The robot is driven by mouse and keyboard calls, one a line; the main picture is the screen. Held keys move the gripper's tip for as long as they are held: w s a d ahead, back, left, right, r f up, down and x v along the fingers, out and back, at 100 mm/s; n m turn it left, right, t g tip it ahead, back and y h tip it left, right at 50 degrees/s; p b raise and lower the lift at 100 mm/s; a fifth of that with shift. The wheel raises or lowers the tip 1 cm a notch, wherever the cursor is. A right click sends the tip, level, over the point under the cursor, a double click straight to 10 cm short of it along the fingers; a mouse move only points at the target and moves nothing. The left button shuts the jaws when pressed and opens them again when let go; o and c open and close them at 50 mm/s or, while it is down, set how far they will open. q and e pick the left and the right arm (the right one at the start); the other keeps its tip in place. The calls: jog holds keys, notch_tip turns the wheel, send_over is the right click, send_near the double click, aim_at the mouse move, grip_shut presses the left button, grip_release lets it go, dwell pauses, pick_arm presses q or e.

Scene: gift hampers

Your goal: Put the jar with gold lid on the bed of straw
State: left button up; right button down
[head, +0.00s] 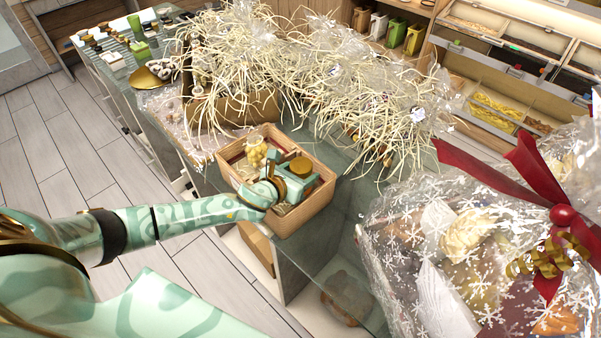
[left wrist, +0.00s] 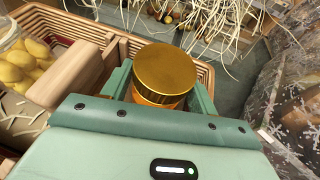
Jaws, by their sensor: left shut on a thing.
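The jar with gold lid (left wrist: 165,72) is between the fingers of my left gripper (left wrist: 160,95), its lid facing up and its amber body partly hidden by the gripper. In the head view the jar's gold lid (head: 301,167) shows over the right part of a wooden hamper crate (head: 308,213). My left gripper (head: 300,180) is shut on the jar, inside or just above the crate. Pale straw (left wrist: 22,122) shows at the left of the left wrist view, beside a wooden divider. I cannot tell whether the jar touches the crate floor. My right gripper does not show.
A jar of yellow things (head: 256,152) stands in the crate's back left. Large heaps of loose straw (head: 370,100) lie behind the crate. A wrapped hamper with a red bow (head: 480,260) fills the right foreground. Glass counter (head: 350,200) shows right of the crate.

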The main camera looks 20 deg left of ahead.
pick_arm(q)
jog(key=o, duration=1.2)
jog(key=shift+f, duration=0.1)
jog(key=shift+s+r, duration=0.2)
jog(key=shift+r, duration=0.05)
jog(key=p+v, duration=0.2)
jog(key=v, duration=0.9)
jog(key=shift+s, duration=0.3)
